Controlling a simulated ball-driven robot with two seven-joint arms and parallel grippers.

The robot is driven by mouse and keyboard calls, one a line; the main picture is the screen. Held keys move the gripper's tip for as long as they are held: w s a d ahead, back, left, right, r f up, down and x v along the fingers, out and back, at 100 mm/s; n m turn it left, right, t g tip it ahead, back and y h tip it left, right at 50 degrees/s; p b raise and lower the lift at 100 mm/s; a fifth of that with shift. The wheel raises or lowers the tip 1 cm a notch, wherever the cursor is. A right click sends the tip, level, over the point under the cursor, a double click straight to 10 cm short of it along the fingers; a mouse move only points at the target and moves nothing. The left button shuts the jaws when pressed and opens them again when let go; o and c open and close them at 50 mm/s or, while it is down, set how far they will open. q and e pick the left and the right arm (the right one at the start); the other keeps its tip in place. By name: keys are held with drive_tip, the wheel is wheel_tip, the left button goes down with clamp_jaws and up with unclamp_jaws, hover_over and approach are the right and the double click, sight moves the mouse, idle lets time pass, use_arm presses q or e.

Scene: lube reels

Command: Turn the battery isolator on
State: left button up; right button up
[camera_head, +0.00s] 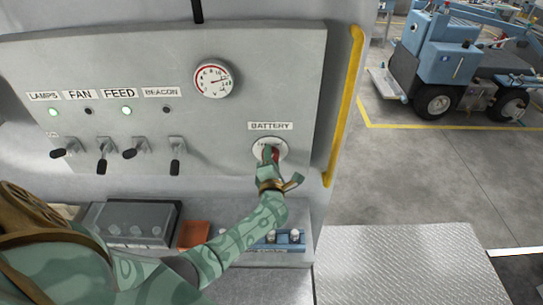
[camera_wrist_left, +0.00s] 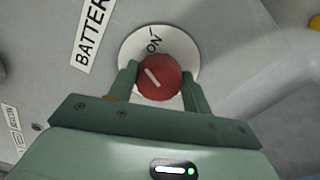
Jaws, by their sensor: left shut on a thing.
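The battery isolator is a red round knob (camera_wrist_left: 160,78) on a pale round plate (camera_wrist_left: 130,45), under the BATTERY label (camera_head: 270,126) on the grey panel. In the left wrist view, a white mark on the knob slants, and the word ON shows on the plate just above it. My left gripper (camera_wrist_left: 161,85) is shut on the knob, one finger on each side. In the head view the left gripper (camera_head: 269,160) and wrist hide much of the knob (camera_head: 274,154). My right gripper is not in view.
Toggle switches (camera_head: 104,148) labelled LAMPS, FAN, FEED and BEACON line the panel's left; the LAMPS and FEED lights are green. A gauge (camera_head: 213,78) sits above. A yellow handrail (camera_head: 346,105) stands close right of the isolator. A shelf below holds a grey box (camera_head: 130,222).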

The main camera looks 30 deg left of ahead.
use_arm(q)
drive_tip(key=shift+f+m+p, duration=0.2)
drive_tip(key=shift+m+p, duration=0.5)
drive_tip(key=shift+m, duration=1.4)
drive_tip(key=o, duration=1)
drive_tip(key=shift+s+d, duration=0.1)
drive_tip(key=p+v, duration=0.5)
drive_tip(key=v, duration=1.1)
drive_tip(key=shift+s, duration=0.15)
